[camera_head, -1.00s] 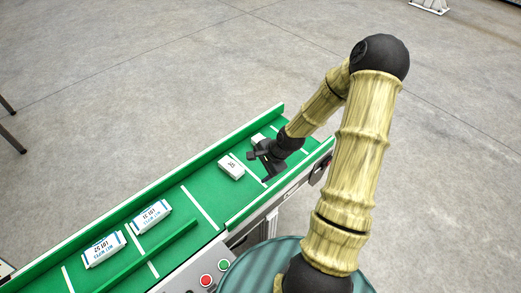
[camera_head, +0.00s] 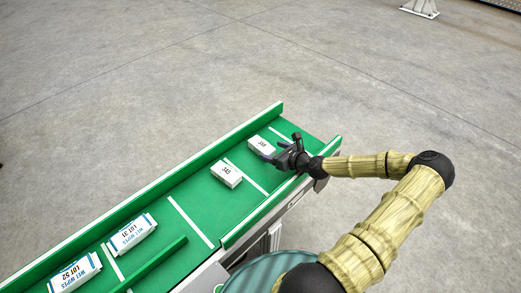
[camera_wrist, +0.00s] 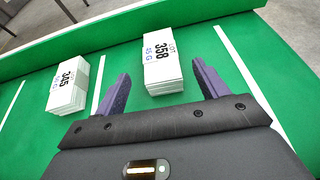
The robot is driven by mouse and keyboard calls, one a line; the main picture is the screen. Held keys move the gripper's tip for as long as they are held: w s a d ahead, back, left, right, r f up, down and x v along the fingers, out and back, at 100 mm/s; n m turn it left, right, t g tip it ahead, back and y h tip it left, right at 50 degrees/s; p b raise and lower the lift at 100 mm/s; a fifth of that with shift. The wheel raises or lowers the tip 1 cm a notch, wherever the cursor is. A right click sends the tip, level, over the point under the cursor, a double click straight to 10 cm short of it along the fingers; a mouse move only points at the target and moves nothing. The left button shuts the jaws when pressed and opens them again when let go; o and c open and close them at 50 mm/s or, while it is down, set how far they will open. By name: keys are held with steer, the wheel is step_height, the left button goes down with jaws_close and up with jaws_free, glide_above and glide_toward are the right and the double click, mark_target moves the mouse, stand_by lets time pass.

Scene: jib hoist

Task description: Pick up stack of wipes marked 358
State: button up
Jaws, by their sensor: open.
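In the head view my gripper (camera_head: 283,153) is low over the belt, just right of the stack. Whether the fingers touch the stack cannot be told.
Another white stack marked 345 (camera_wrist: 69,87) lies left of my left finger; it also shows in the head view (camera_head: 227,173). Two wet wipes packs, LOT 31 (camera_head: 132,234) and LOT 52 (camera_head: 75,272), lie further down the belt. A green side wall (camera_head: 150,202) runs behind.

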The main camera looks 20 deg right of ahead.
mark_target(263, 146)
steer(key=shift+b+x, duration=0.3)
steer(key=shift+x, duration=0.85)
steer(key=shift+w+a+f, duration=0.2)
steer(key=shift+w+f, duration=0.05)
steer(key=shift+w, duration=0.3)
steer(key=shift+b+x, duration=0.75)
steer(key=shift+x, duration=1.25)
steer(key=shift+d+r, duration=0.1)
